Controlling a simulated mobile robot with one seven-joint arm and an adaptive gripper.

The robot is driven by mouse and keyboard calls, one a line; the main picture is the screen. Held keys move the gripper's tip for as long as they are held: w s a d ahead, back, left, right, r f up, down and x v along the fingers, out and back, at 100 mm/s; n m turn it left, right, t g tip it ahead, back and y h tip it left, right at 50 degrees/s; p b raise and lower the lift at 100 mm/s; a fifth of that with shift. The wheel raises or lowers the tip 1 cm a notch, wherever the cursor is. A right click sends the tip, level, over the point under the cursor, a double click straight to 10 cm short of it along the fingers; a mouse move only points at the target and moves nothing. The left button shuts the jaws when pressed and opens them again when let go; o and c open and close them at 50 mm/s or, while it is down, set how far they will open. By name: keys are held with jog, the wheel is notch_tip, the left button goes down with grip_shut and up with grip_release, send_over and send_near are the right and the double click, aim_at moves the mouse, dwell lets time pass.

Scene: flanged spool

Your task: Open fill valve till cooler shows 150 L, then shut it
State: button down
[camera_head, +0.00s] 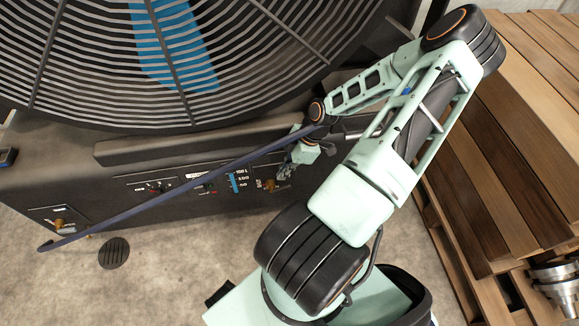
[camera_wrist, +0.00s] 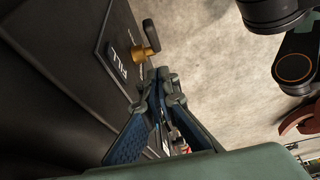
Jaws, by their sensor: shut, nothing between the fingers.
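The fill valve (camera_head: 270,184) is a brass fitting on the front panel of the large black fan cooler (camera_head: 110,190). In the wrist view the brass valve (camera_wrist: 142,54) has a dark handle (camera_wrist: 151,33) and a FILL label (camera_wrist: 118,64) beside it. My gripper (camera_head: 284,174) is beside the valve on its right; in the wrist view its fingers (camera_wrist: 160,76) are shut and empty, with the tips just short of the valve and apparently apart from it. A blue level gauge (camera_head: 235,182) is left of the valve; its exact reading is too small to tell.
A long dark blue bar (camera_head: 160,198) runs diagonally in front of the panel. A second brass valve (camera_head: 60,224) is at the panel's lower left. Wooden slatted stacks (camera_head: 490,180) stand on the right. Bare concrete floor (camera_head: 170,270) lies before the cooler, with a dark round drain (camera_head: 114,253).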

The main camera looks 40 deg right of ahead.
aim_at(290, 185)
notch_tip(290, 185, down, 5)
jog(key=shift+d+f+b, duration=0.1)
jog(key=shift+f+b, duration=0.05)
jog(key=shift+b, duration=0.7)
jog(key=shift+s+d+f, duration=0.15)
jog(key=shift+d+f, duration=0.05)
jog(key=shift+f, duration=0.05)
jog(key=shift+s+d+f, duration=0.3)
jog(key=shift+d+f, duration=0.15)
jog(key=shift+f, duration=0.15)
jog(key=shift+s+d+f, duration=0.25)
jog(key=shift+d+f, duration=0.15)
jog(key=shift+f, duration=0.15)
jog(key=shift+r+p, duration=0.15)
jog(key=shift+p, duration=0.2)
